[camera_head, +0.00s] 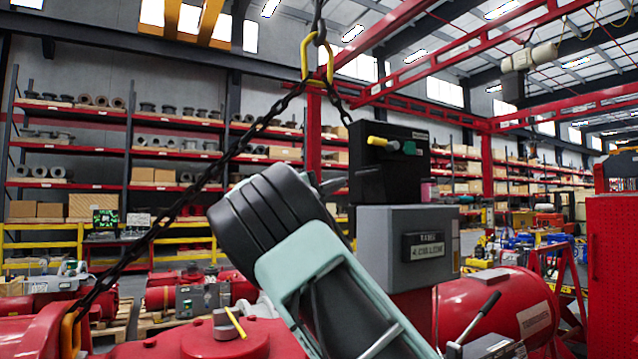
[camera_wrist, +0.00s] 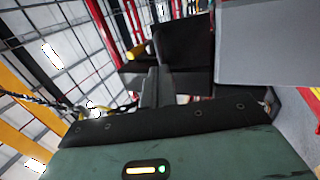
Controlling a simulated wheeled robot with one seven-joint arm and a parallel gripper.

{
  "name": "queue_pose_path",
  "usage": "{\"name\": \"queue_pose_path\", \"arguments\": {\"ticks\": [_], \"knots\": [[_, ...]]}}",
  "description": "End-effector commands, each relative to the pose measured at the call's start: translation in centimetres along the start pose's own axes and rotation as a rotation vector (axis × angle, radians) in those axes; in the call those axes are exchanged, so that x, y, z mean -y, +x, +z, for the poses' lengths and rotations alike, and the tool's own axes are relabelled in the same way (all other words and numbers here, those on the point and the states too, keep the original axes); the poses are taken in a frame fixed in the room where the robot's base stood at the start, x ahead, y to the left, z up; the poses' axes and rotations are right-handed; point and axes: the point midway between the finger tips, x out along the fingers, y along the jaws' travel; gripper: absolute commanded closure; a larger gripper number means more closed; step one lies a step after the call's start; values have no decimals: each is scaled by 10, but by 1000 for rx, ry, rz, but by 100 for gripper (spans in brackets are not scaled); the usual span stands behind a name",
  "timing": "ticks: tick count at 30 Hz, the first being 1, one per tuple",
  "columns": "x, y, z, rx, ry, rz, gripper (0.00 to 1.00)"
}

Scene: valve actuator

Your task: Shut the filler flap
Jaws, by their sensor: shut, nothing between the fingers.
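A black boxy part (camera_head: 400,185) stands above a grey box (camera_head: 385,240) with a label plate. It carries a yellow handle or knob (camera_head: 378,141) and a small green piece (camera_head: 410,148). I cannot tell for sure which part is the filler flap. In the wrist view the black part (camera_wrist: 185,45), its yellow piece (camera_wrist: 138,51) and the grey box (camera_wrist: 268,42) show ahead. My gripper (camera_head: 332,185) is shut and empty, just left of the black part. In the wrist view my gripper (camera_wrist: 156,85) points toward it; contact cannot be told.
A black chain (camera_head: 180,205) hangs diagonally from a yellow hook (camera_head: 317,60) left of and above my arm. A red tank (camera_head: 500,310) and a lever (camera_head: 485,312) lie at lower right. Red machinery (camera_head: 195,340) fills the lower left. Storage shelves stand behind.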

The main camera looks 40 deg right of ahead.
Motion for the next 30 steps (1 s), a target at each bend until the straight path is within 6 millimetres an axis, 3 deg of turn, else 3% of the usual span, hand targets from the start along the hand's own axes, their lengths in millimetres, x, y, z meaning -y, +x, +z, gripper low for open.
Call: {"name": "queue_pose_path", "arguments": {"ticks": [3,9,30], "knots": [[-5,26,0,2,-3,-1,100],[-2,47,0,1,-1,-1,100],[0,61,0,0,0,-31,100]]}}
